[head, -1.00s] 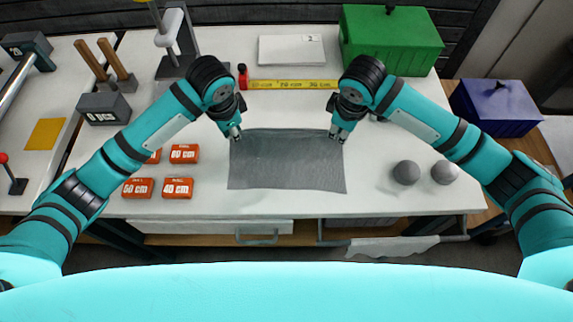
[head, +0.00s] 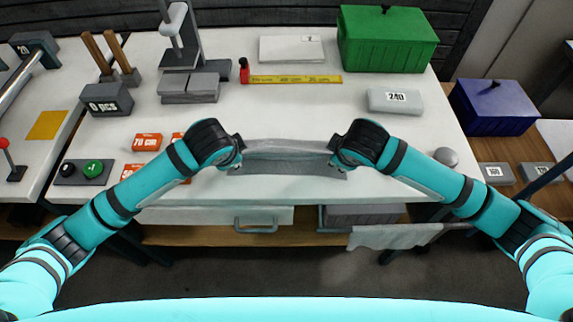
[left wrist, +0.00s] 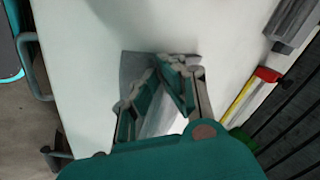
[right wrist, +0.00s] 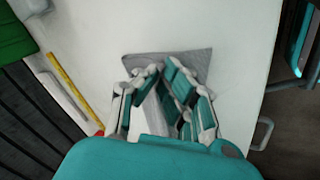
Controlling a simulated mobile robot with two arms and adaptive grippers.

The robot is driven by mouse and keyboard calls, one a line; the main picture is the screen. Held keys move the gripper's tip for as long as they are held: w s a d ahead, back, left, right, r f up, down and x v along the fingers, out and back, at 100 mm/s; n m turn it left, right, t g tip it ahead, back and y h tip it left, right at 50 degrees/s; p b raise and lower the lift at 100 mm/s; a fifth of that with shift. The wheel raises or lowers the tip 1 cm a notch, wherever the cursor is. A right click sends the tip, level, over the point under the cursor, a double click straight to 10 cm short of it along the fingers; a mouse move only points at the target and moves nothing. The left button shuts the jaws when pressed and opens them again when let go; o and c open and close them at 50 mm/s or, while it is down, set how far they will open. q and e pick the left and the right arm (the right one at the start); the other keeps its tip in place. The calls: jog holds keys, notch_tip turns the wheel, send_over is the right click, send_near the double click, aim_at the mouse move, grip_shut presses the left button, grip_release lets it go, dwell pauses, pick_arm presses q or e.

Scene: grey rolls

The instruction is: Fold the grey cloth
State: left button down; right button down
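The grey cloth (head: 290,167) lies near the front of the white table, with a lighter upper strip stretched between my two grippers. The strip looks raised above a darker layer. My left gripper (head: 238,160) is at the cloth's left end and my right gripper (head: 338,161) at its right end. In the left wrist view, the fingers (left wrist: 157,68) close together over the cloth (left wrist: 133,70), with a pale strip between them. In the right wrist view, the fingers (right wrist: 158,70) also meet over the cloth (right wrist: 195,62). The pinched edges are mostly hidden by the fingers.
Orange blocks (head: 147,142) lie left of my left arm, partly covered by it. A yellow ruler (head: 295,79), a grey block (head: 394,101) and a green box (head: 388,40) are farther back.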

pick_arm(q)
jog(key=shift+w+a+f, duration=0.25)
jog(key=shift+w+a, duration=0.05)
jog(key=shift+w, duration=0.05)
pick_arm(e)
jog(key=shift+w+d+f, duration=0.25)
jog(key=shift+w+d, duration=0.05)
jog(key=shift+w, duration=0.1)
pick_arm(q)
jog(key=c, duration=1.7)
grip_release()
jog(key=shift+s+r, duration=0.1)
jog(key=shift+s, duration=0.05)
pick_arm(e)
jog(key=c, duration=1.7)
grip_release()
jog(key=shift+s+r, duration=0.1)
jog(key=shift+s, duration=0.05)
pick_arm(q)
jog(key=o, duration=0.5)
jog(key=shift+d, duration=0.2)
pick_arm(e)
jog(key=o, duration=0.5)
jog(key=shift+a, duration=0.2)
